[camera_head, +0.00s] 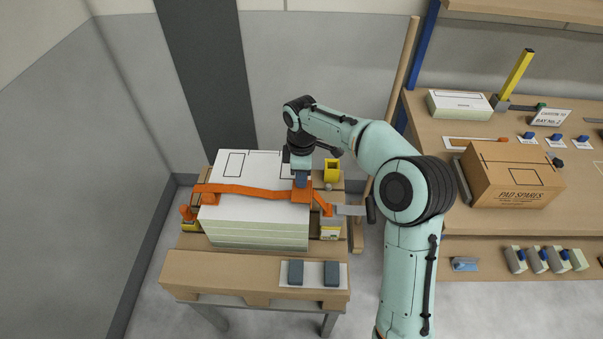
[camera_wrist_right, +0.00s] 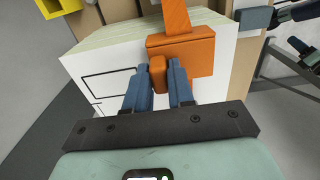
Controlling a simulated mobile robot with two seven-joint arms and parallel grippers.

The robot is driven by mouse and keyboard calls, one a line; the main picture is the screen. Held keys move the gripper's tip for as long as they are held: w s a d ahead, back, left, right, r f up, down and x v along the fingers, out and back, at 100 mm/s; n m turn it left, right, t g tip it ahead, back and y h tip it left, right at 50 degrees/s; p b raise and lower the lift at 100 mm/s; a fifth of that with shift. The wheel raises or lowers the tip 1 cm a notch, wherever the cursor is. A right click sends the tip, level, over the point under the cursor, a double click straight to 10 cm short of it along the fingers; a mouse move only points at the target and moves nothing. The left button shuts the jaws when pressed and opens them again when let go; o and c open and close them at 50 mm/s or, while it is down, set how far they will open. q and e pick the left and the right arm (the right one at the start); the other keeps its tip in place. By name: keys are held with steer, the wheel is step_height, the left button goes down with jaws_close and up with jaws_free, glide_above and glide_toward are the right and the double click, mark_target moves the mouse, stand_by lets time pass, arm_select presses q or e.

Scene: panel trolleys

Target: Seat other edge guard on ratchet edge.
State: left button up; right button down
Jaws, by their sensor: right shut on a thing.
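A white-topped panel stack (camera_head: 245,165) sits on a wooden pallet trolley. An orange strap (camera_head: 255,193) runs across its top. One orange edge guard (camera_head: 208,194) is at the stack's left edge under the strap. The other edge guard (camera_head: 302,195) is at the right edge, on the ratchet side. My right gripper (camera_head: 301,181) is above it, its blue fingers shut on the guard's tab. The wrist view shows the guard (camera_wrist_right: 192,57) against the stack's top edge, with the strap meeting it; full seating cannot be told. The grey ratchet (camera_head: 348,210) hangs right of the stack.
A pale plate with two grey pads (camera_head: 296,272) lies on the trolley's front. A yellow holder (camera_head: 332,171) stands behind the stack's right side. A wooden pole leans nearby. The right bench (camera_head: 430,130) carries a cardboard box (camera_head: 510,183) and small parts.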

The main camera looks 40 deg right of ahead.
arm_select(q)
steer(key=shift+s+f+b, duration=0.45)
steer(key=shift+f+b, duration=0.2)
steer(key=shift+f, duration=0.2)
arm_select(e)
steer(key=shift+f, duration=1.65)
steer(key=c, duration=0.9)
jaws_free()
steer(key=shift+r+p, duration=1.6)
steer(key=shift+r, duration=1)
steer(key=shift+r+p, duration=0.8)
steer(key=shift+r, duration=0.65)
arm_select(q)
steer(key=w+r, duration=0.4)
steer(key=r, duration=0.2)
steer(key=shift+w, duration=0.15)
arm_select(e)
steer(key=shift+f, duration=0.1)
